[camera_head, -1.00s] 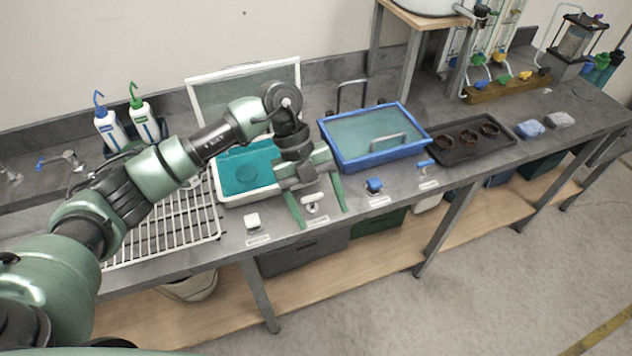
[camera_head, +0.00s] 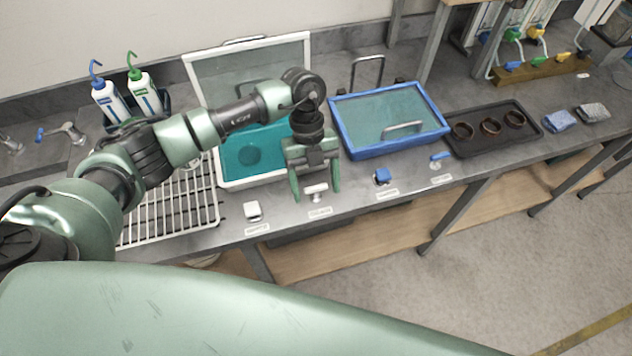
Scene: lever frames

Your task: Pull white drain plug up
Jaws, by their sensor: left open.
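Two white fittings stand on the counter front edge by the white-framed tray (camera_head: 217,170): a squarish white block (camera_head: 252,210) and a white T-shaped handle (camera_head: 316,189). Each has a small label in front, too small to read, so I cannot tell for sure which is the drain plug. My left gripper (camera_head: 316,193) points down, open and empty. Its two green fingers appear on either side of the T-shaped handle; contact cannot be told. The white block is apart, to the left of the fingers. My right gripper is not in view.
A blue-framed tray (camera_head: 340,133) stands to the right, with a blue block (camera_head: 382,176) and a blue lever (camera_head: 441,156) in front. A white rack (camera_head: 172,208) lies left. A black tray (camera_head: 490,143) holds brown rings. Wash bottles (camera_head: 108,100) stand at the back left.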

